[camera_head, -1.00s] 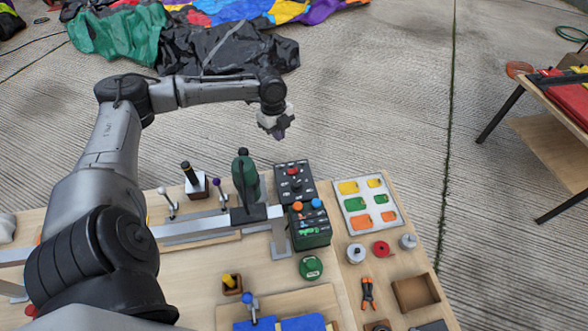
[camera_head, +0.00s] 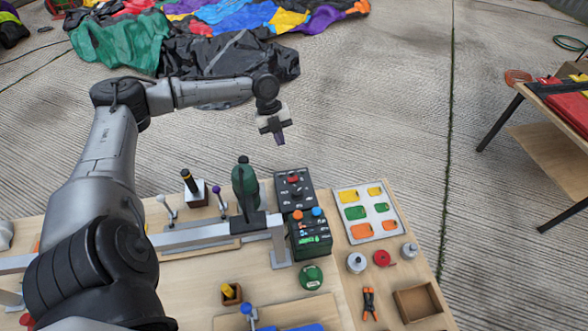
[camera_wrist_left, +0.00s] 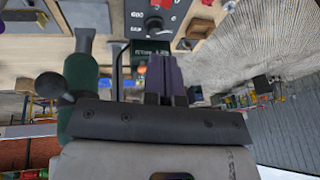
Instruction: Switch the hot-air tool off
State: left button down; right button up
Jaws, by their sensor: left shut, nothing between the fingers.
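The hot-air tool (camera_head: 245,184) has a dark green body and stands upright on the bench rail; its green body (camera_wrist_left: 80,85) shows at the left of the left wrist view. A black control panel (camera_head: 293,190) with a red button and a knob stands to its right; its black knob (camera_wrist_left: 153,25) shows at the top of the wrist view. A control box (camera_head: 310,240) with an orange and a blue button and a green display is in front of the panel. My left gripper (camera_head: 280,139) is shut and empty, in the air beyond the panel, touching nothing. My right gripper is out of view.
A tray of coloured patches (camera_head: 340,222) lies right of the control box. Small levers (camera_head: 218,192) stand left of the tool. The air above the panel is clear.

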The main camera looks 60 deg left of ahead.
pick_arm(q)
jog(key=b, duration=0.3)
send_near(296, 176)
jog(key=x, duration=0.3)
jog(key=s+x, duration=0.1)
jog(key=x, duration=0.1)
jog(key=shift+d+f, duration=0.15)
jog(key=shift+d, duration=0.2)
jog(key=shift+w+d+f, duration=0.15)
jog(key=shift+w+f, duration=0.4)
jog(key=shift+f, duration=0.3)
jog(key=shift+w+d+f+g+p, duration=0.15)
jog(key=shift+w+g+p, duration=0.3)
jog(key=shift+p, duration=0.3)
jog(key=shift+s+f, duration=0.1)
jog(key=shift+f, duration=0.1)
jog(key=shift+s, duration=0.2)
jog(key=shift+r, duration=0.1)
